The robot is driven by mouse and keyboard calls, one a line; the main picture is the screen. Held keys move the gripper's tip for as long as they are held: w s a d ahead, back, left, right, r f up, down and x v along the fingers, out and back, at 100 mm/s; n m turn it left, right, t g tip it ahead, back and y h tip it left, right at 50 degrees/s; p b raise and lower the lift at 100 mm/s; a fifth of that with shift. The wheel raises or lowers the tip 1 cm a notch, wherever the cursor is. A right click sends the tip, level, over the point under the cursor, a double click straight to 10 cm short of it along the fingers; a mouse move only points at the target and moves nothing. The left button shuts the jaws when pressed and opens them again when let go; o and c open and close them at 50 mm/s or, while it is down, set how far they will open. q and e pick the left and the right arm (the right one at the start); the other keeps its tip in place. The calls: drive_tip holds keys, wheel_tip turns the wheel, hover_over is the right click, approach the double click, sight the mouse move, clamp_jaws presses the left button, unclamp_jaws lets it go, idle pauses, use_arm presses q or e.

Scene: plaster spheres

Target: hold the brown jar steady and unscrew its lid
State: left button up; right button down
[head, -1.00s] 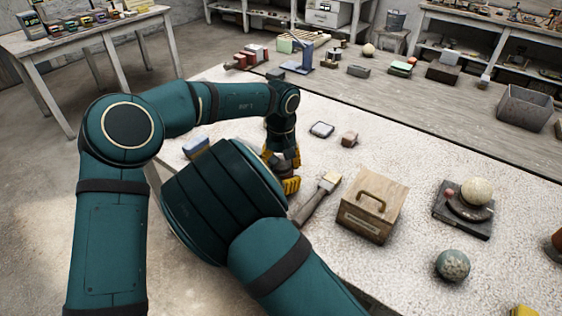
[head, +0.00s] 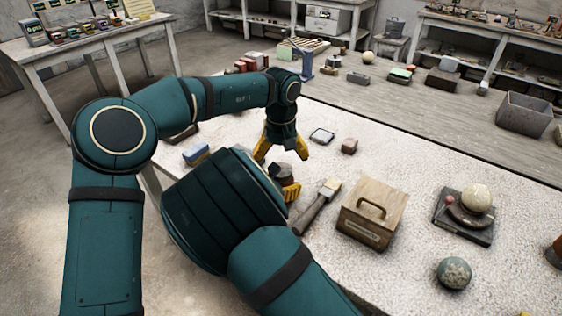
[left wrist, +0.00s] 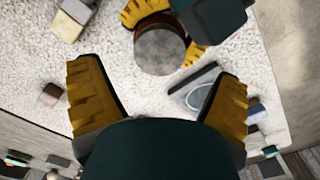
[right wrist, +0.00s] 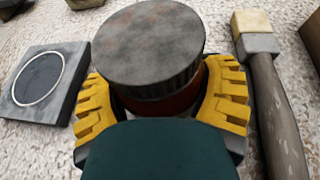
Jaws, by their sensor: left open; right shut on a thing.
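The brown jar stands on the pale tabletop (head: 400,165), mostly hidden in the head view by my right arm. Its reddish-brown body (right wrist: 172,103) shows below the mottled grey lid (right wrist: 148,48) in the right wrist view. The lid sits on the jar; I cannot tell how loose it is. It also shows as a disc in the left wrist view (left wrist: 160,52). My right gripper (right wrist: 165,98) is shut around the jar body, a yellow finger on each side. My left gripper (head: 281,154) is open and empty above the jar, fingers pointing down, apart from the lid.
A brush (head: 317,206) lies close right of the jar, then a wooden box (head: 371,212) with a handle. A blue sponge (head: 196,152) lies left. A speckled sphere (head: 454,272) stands farther right.

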sight(281, 183)
use_arm(q)
wheel_tip(281, 183, up, 2)
drive_tip(key=shift+r+m, duration=0.25)
drive_tip(key=shift+m, duration=0.95)
drive_tip(key=shift+r+m, duration=0.25)
drive_tip(key=shift+m, duration=0.05)
drive_tip(key=shift+f, duration=3.8)
drive_tip(key=c, duration=1.3)
drive_tip(key=shift+n, duration=1.6)
